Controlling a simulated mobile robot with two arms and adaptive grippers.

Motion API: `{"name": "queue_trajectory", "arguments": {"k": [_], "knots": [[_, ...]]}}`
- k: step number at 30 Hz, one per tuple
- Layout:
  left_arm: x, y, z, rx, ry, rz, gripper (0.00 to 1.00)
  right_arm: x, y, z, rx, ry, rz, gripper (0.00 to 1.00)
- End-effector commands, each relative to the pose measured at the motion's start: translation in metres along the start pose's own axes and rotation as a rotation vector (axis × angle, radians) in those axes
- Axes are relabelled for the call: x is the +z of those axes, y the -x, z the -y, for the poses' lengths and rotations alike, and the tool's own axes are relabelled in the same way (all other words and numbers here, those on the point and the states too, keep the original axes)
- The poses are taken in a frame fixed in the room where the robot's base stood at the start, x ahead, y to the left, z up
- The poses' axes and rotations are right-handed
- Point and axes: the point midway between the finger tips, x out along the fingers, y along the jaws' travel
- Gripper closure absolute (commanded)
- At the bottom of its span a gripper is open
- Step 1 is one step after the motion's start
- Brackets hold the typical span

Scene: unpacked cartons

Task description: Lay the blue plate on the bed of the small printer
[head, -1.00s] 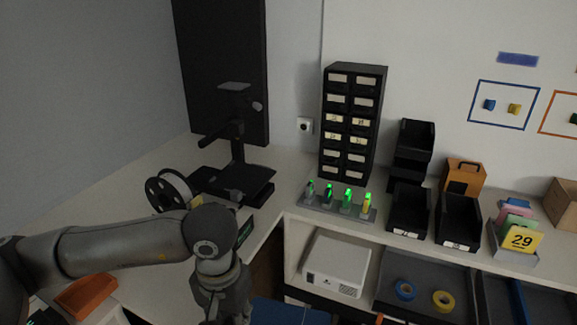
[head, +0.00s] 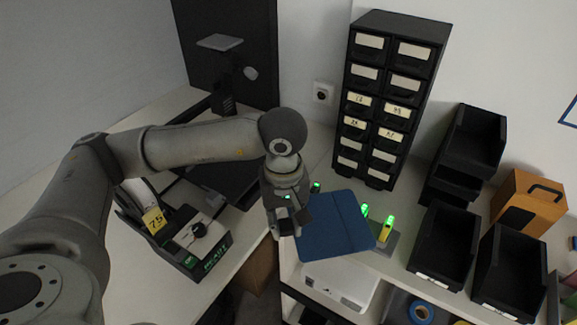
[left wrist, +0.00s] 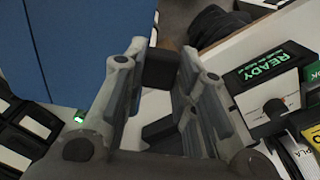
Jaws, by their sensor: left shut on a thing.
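The blue plate (head: 338,224) is held by my left gripper (head: 284,222), above the counter's front edge and partly in front of the green-lit rack. In the left wrist view the blue plate (left wrist: 75,50) fills the upper left, and the left fingers (left wrist: 155,75) are close around a dark block beside it, which looks like its grip. The black printer (head: 222,85) stands at the back left with a tall column. Its dark bed (head: 235,178) lies left of the gripper, partly hidden by my left arm. My right gripper is not in view.
A unit with a green READY display (head: 208,260) and a yellow tag (head: 154,220) stands in front of the bed. A black drawer cabinet (head: 385,95) and black bins (head: 443,243) stand to the right. A white box (head: 340,285) sits on the lower shelf.

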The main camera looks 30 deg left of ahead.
Motion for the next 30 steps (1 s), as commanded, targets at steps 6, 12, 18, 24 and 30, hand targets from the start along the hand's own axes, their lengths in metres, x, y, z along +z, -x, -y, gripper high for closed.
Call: {"name": "queue_trajectory", "arguments": {"k": [6,12,18,24,30], "knots": [[-0.022,0.007,-0.010,0.005,0.426,0.000,1.00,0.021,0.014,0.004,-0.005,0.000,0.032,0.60],[-0.045,0.012,-0.017,0.007,0.889,-0.001,1.00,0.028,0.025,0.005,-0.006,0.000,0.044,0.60],[-0.069,0.014,-0.022,0.003,1.383,-0.002,1.00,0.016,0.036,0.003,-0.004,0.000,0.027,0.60],[-0.092,0.016,-0.025,-0.002,1.867,-0.006,1.00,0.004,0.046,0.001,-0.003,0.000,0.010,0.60],[-0.108,0.015,-0.025,-0.009,2.229,-0.012,1.00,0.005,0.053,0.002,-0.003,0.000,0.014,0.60]]}}
